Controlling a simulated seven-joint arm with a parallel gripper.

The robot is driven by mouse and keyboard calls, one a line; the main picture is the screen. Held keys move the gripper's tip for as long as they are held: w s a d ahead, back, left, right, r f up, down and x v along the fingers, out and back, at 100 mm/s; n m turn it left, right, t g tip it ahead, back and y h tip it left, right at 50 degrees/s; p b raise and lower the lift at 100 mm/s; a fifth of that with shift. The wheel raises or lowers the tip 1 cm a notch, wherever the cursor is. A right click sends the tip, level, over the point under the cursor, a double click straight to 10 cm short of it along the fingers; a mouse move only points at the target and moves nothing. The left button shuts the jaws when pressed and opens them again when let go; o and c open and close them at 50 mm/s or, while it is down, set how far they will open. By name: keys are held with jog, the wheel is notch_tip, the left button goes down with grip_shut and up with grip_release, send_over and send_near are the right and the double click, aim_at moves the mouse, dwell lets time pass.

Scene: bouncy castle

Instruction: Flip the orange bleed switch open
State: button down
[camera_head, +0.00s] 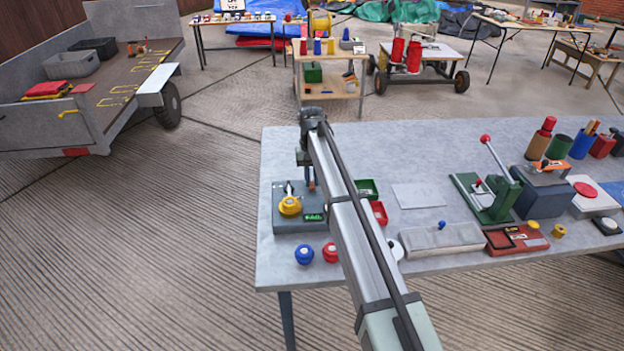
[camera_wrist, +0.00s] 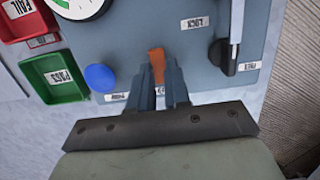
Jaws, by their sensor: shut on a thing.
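The orange bleed switch (camera_wrist: 157,59) stands on a blue-grey panel (camera_wrist: 200,72) in the wrist view. My gripper (camera_wrist: 160,76) points down at the panel, its two fingers shut on the switch, whose orange top shows between and beyond the fingertips. The switch's base is hidden by the fingers. In the head view my gripper (camera_head: 310,184) is over the right part of the same panel (camera_head: 285,222), at the table's left end; the switch is mostly hidden there.
A blue knob (camera_wrist: 100,77) sits left of my fingers, and a dark lever (camera_wrist: 228,55) stands to the right. A green tray (camera_wrist: 55,78) and a red tray (camera_wrist: 27,20) lie beside the panel. A yellow knob (camera_head: 290,206) and loose blue knob (camera_head: 304,254) are near.

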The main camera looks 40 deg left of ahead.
jog(key=shift+g+h, duration=0.4)
jog(key=c, duration=1.1)
grip_release()
jog(key=v, duration=1.2)
